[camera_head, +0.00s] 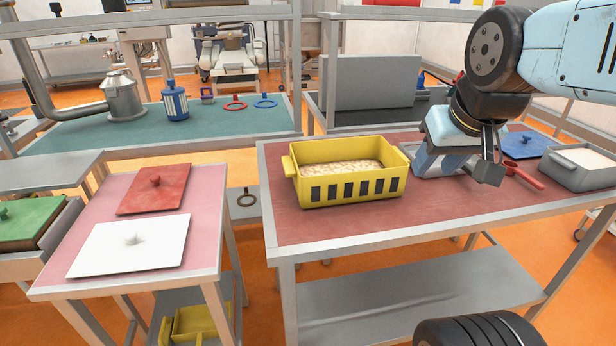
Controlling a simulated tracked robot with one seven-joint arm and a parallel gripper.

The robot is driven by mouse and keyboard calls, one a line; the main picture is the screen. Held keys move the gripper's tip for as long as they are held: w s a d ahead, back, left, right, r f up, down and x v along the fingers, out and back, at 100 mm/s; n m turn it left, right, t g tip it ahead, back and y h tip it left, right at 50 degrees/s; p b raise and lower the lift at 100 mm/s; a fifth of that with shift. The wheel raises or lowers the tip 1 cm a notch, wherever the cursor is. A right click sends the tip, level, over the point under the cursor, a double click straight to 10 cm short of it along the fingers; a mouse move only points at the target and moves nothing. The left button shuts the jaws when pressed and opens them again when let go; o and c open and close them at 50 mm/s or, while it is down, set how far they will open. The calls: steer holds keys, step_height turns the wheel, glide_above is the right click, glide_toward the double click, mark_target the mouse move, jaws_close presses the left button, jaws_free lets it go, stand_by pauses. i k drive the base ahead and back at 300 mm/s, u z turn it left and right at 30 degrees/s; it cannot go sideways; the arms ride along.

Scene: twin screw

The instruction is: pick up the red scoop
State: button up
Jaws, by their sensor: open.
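The red scoop (524,176) lies on the red-topped table at the right, with its handle pointing toward the table's front right. My gripper (493,172) hangs from my arm just to the left of the scoop, with a dark finger close to it. I cannot tell whether the finger touches the scoop. The jaws are open, and nothing shows held between them. Part of the scoop's left end may be hidden behind my gripper.
A yellow bin (352,188) with pale contents stands left on the same red table (420,213). A grey bin (584,178) with white contents stands right of the scoop. A blue lid (528,145) lies behind. A grey tray (428,168) sits partly behind my gripper.

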mark_target(513, 169)
steer(key=u, duration=0.05)
steer(key=k, duration=0.9)
steer(key=u, duration=0.3)
steer(key=i, duration=0.95)
steer(key=z, duration=1.55)
